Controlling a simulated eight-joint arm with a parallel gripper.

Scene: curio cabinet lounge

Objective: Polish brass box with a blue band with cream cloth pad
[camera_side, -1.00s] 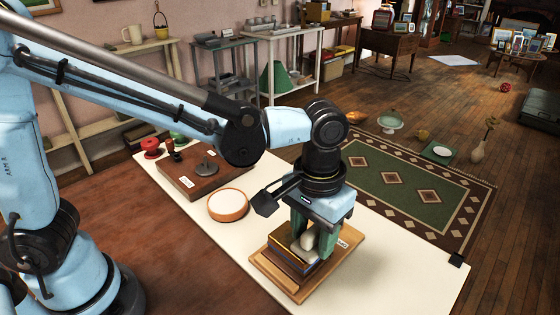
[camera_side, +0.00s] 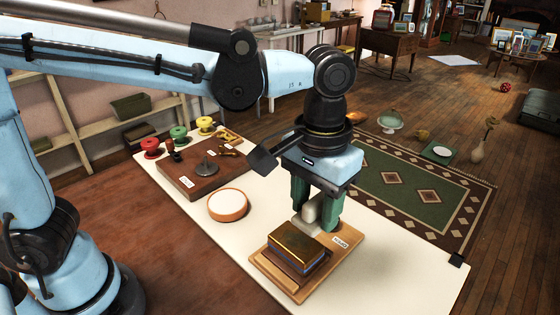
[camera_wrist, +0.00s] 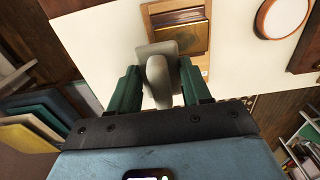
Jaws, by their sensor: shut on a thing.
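The brass box (camera_side: 297,245) with a blue band round its side sits on a wooden tray (camera_side: 343,254). Its shiny top is clear in the side view. In the wrist view the box (camera_wrist: 181,38) is partly hidden behind the pad. My gripper (camera_side: 316,212) is shut on the knob of the cream cloth pad (camera_side: 303,228), with green fingers on either side. The pad (camera_wrist: 152,50) is at the box's back edge in the side view. I cannot tell whether it touches the box. My gripper (camera_wrist: 157,85) also shows in the wrist view.
A round wooden dish with a white inside (camera_side: 228,205) stands left of the tray. Beyond it is a dark board (camera_side: 200,192) with a grey stand and small tools. Several coloured spools stand behind. The cream table top (camera_side: 390,270) is free to the right.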

